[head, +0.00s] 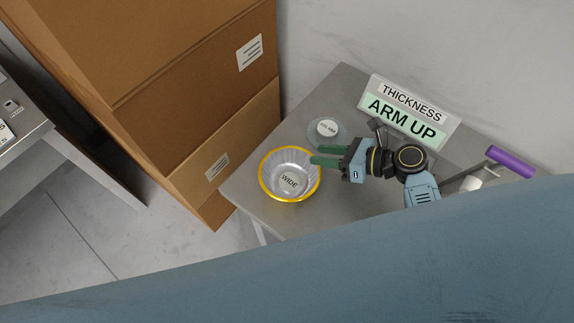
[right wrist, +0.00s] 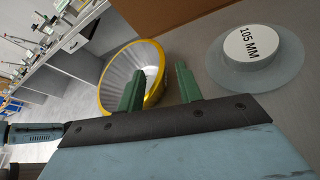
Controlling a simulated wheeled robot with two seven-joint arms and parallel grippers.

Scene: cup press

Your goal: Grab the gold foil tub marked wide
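The gold-rimmed foil tub marked WIDE (head: 290,188) stands upright near the left corner of the grey table. It also shows in the right wrist view (right wrist: 150,49), with its label hidden there. My right gripper (head: 317,155) is at the tub's upper right rim, fingers pointing left. In the right wrist view its two green fingers (right wrist: 159,70) are apart, with part of the rim showing between them. One finger overlaps the tub's opening and the other lies to the right of the rim. I cannot tell whether either touches it. My left gripper is not in view.
A clear disc with a white 105 MM cap (right wrist: 250,43) lies close beside the fingers. A THICKNESS / ARM UP sign (head: 408,112) stands behind my right arm. A purple-handled lever (head: 510,162) is at the right. Stacked cardboard boxes (head: 190,75) stand left of the table (head: 335,88).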

